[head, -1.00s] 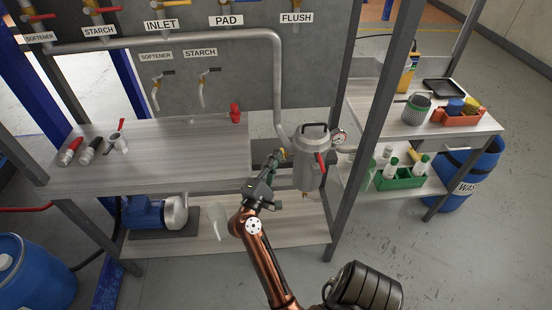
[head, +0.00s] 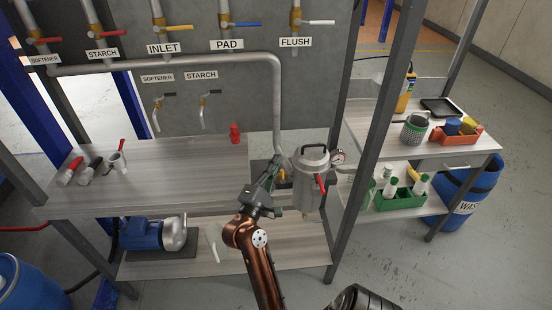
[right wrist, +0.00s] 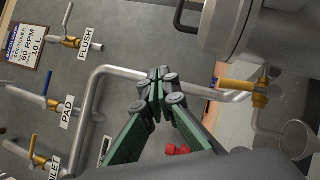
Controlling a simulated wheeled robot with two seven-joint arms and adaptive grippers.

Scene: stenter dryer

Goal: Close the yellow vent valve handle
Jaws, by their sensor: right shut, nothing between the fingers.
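The yellow vent valve handle (right wrist: 240,84) shows in the right wrist view as a short lever on a brass valve, right of my fingertips. It lies roughly crosswise in that picture. In the head view a small yellow part (head: 282,175) shows at the left side of the grey filter vessel (head: 311,182), partly hidden by my gripper. My right gripper (head: 277,163) is shut and empty, close to the vessel's left side. In the right wrist view its fingertips (right wrist: 157,84) meet, with a visible gap to the yellow handle. My left gripper is not in view.
The vessel has a red handle (head: 321,184) and a gauge (head: 338,157). A grey pipe (head: 277,100) runs down behind my gripper. A red fitting (head: 235,134) stands on the bench (head: 190,170). A dark frame post (head: 378,140) stands to the right.

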